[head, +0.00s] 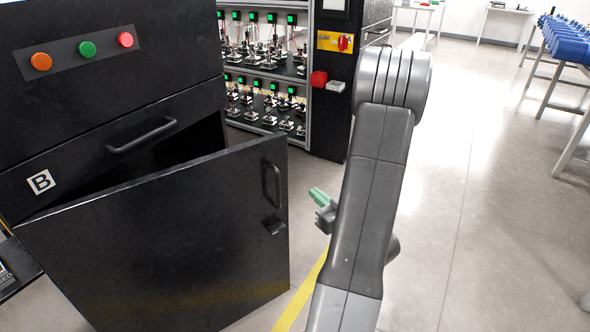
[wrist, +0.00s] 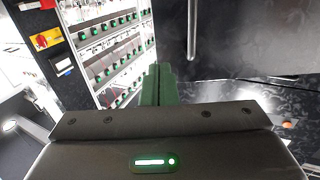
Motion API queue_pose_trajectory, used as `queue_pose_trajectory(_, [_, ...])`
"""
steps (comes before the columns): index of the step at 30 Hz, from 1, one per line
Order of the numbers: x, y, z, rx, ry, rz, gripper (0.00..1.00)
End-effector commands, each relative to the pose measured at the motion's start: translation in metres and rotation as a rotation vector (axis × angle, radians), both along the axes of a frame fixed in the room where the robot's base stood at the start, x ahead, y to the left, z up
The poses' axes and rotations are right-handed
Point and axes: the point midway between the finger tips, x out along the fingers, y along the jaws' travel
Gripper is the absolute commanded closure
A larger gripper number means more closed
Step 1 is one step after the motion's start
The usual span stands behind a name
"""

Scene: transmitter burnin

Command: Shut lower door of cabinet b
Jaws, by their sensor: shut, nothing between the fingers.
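Cabinet B is the black cabinet at the left of the head view, marked by a white B label (head: 41,182). Its lower door (head: 170,245) stands partly open, swung out toward me, with a dark gap behind its top edge. The door has a vertical handle (head: 273,186) and a small latch block (head: 275,226) near its free edge. My gripper (head: 319,197), with green fingers, is to the right of that edge, apart from it, and partly hidden by my arm. In the wrist view the fingers (wrist: 159,84) are together and empty, with dark panels beyond them on the right.
The drawer handle (head: 142,135) above the door sticks out. Open floor (head: 450,190) with a yellow line lies to the right. Tables with blue items (head: 570,45) stand far right.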

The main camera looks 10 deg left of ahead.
Motion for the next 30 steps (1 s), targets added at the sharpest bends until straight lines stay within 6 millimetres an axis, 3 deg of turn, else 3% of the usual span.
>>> queue_pose_trajectory(18, [0.071, 0.075, 0.000, 0.001, -0.002, 0.002, 1.00])
queue_pose_trajectory(30, [0.088, 0.092, 0.000, -0.001, 0.001, -0.001, 1.00])
